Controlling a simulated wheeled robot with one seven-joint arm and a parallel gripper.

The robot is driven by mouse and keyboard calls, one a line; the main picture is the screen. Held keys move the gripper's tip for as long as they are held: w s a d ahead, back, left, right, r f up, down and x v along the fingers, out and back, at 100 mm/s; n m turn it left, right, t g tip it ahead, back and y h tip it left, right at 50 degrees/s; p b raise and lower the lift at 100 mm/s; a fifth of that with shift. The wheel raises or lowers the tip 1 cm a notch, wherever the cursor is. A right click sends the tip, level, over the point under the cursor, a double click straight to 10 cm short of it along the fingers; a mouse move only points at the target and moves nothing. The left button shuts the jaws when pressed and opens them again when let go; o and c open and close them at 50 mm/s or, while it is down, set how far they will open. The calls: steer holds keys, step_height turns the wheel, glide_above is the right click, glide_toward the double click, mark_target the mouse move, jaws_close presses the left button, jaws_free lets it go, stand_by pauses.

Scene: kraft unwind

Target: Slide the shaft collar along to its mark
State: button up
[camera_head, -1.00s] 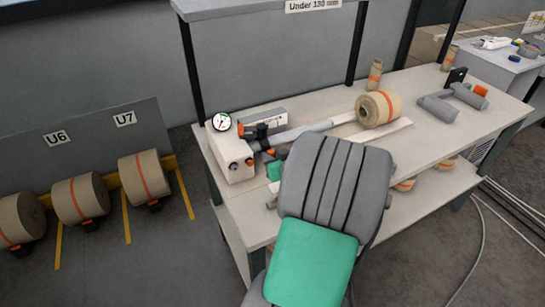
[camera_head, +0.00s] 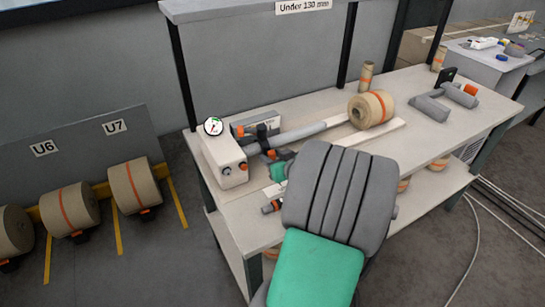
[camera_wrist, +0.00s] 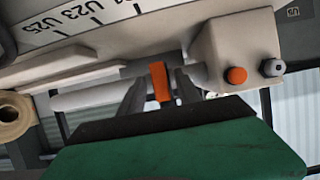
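The grey shaft (camera_head: 310,131) runs from the white box (camera_head: 224,160) to the right, towards a kraft roll. A dark collar with orange parts (camera_head: 262,137) sits around the shaft near the box. In the wrist view, an orange piece (camera_wrist: 160,82) stands upright in front of the pale shaft (camera_wrist: 85,97); it looks like the collar's lever. My gripper (camera_wrist: 160,88) has one dark finger on each side of this piece, with narrow gaps visible. The fingers look open. In the head view my arm hides most of the gripper. I cannot make out the target mark.
The kraft roll (camera_head: 371,109) is at the shaft's far end. A gauge (camera_head: 213,126) stands on the box. A scale strip (camera_wrist: 75,20) with U23 and U25 shows in the wrist view. A small dark cylinder (camera_head: 271,206) lies near the bench's front edge. Grey brackets (camera_head: 432,106) sit farther right.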

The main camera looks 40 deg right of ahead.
steer(key=v, duration=0.7)
steer(key=shift+s+r+b, duration=0.2)
steer(key=shift+s+b, duration=0.05)
steer(key=shift+b, duration=0.05)
steer(key=shift+a, duration=0.1)
steer(key=w+a+g+y, duration=0.1)
steer(key=a, duration=0.1)
steer(key=w+a+f+n+y, duration=0.1)
steer(key=a, duration=0.2)
steer(key=w+a+n+g, duration=0.1)
steer(key=a, duration=0.2)
steer(key=shift+w+a+f+g+y+p, duration=0.2)
steer(key=shift+a+g+y+p, duration=0.1)
steer(key=shift+y+p, duration=0.1)
steer(key=a+g, duration=0.1)
steer(key=a, duration=0.2)
steer(key=a+g, duration=0.1)
steer(key=a, duration=0.2)
steer(key=a+n+g+y, duration=0.1)
steer(key=a, duration=0.2)
steer(key=shift+s+a+f+p, duration=0.15)
steer(key=shift+s+f+p, duration=0.1)
steer(key=shift+f+p, duration=0.1)
steer(key=s+a+r+g+h, duration=0.1)
steer(key=s+a+r+g, duration=0.2)
steer(key=s+a, duration=0.5)
steer(key=a+g+p, duration=0.1)
steer(key=a, duration=0.2)
steer(key=shift+s+m+g, duration=0.2)
steer(key=shift+m+g, duration=0.1)
